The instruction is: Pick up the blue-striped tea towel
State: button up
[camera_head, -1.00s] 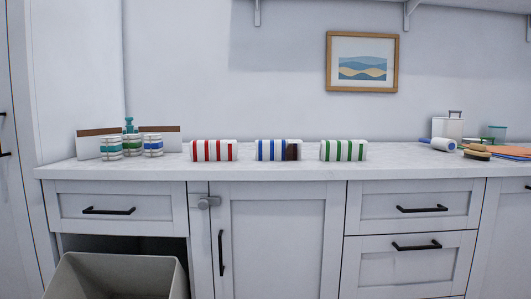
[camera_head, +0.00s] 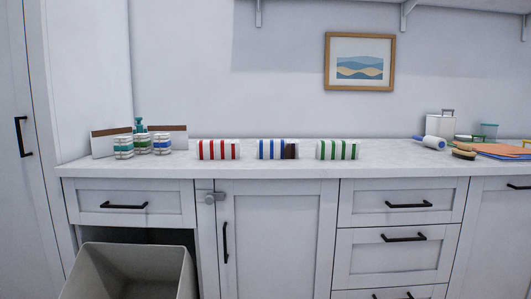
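The blue-striped tea towel (camera_head: 271,149) lies rolled on the counter, white with blue stripes and a dark brown patch at its right end. It sits between a red-striped towel (camera_head: 217,149) on its left and a green-striped towel (camera_head: 338,150) on its right, with gaps on both sides. My gripper is not in view.
The counter (camera_head: 250,166) is clear in front of the towels. Small jars (camera_head: 142,144) stand at the left; a brush (camera_head: 464,154), a lint roller (camera_head: 434,142) and a white canister (camera_head: 440,125) are at the right. A bin (camera_head: 130,272) stands below at the left.

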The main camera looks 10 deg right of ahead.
aim_at(274, 148)
jog(key=k, duration=0.3)
jog(key=u, duration=1.65)
jog(key=i, duration=1.05)
jog(key=z, duration=2.2)
jog(key=i, duration=0.45)
